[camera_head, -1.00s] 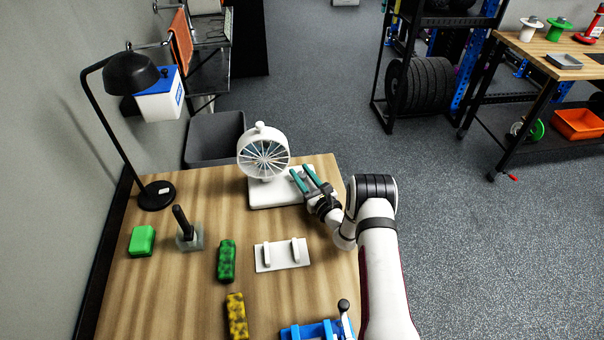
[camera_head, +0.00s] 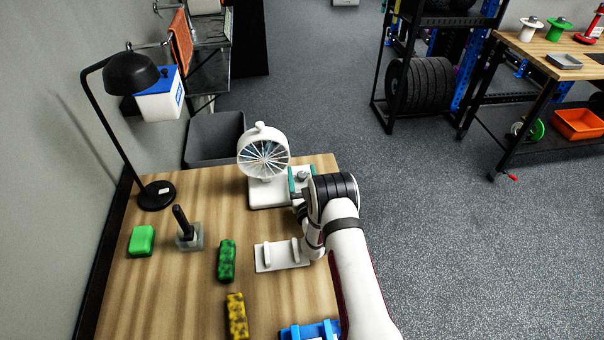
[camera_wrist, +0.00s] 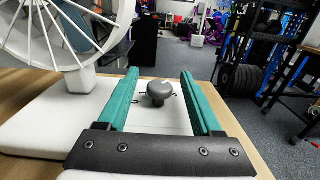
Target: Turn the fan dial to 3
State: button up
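The white fan (camera_head: 264,155) stands on its flat white base (camera_head: 266,194) at the back of the wooden table. Its grey dial (camera_wrist: 160,91) sits on the base, right of the fan's stem, with a pale pointer mark on top and small dark marks around it. The numbers are too small to read. The dial also shows in the head view (camera_head: 302,176). My gripper (camera_wrist: 158,88) is open, its green fingers apart on either side of the dial in the wrist view. I see no contact with it. In the head view my wrist hides part of the gripper.
A black lamp (camera_head: 132,75) stands at the left. A green block (camera_head: 142,240), a dark-handled lever on a clear base (camera_head: 187,236), two patterned blocks, a white plate with two bars (camera_head: 264,257) and a blue fixture (camera_head: 300,331) lie on the table.

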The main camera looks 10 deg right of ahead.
jog(key=s, duration=0.7)
jog(key=shift+s, duration=0.3)
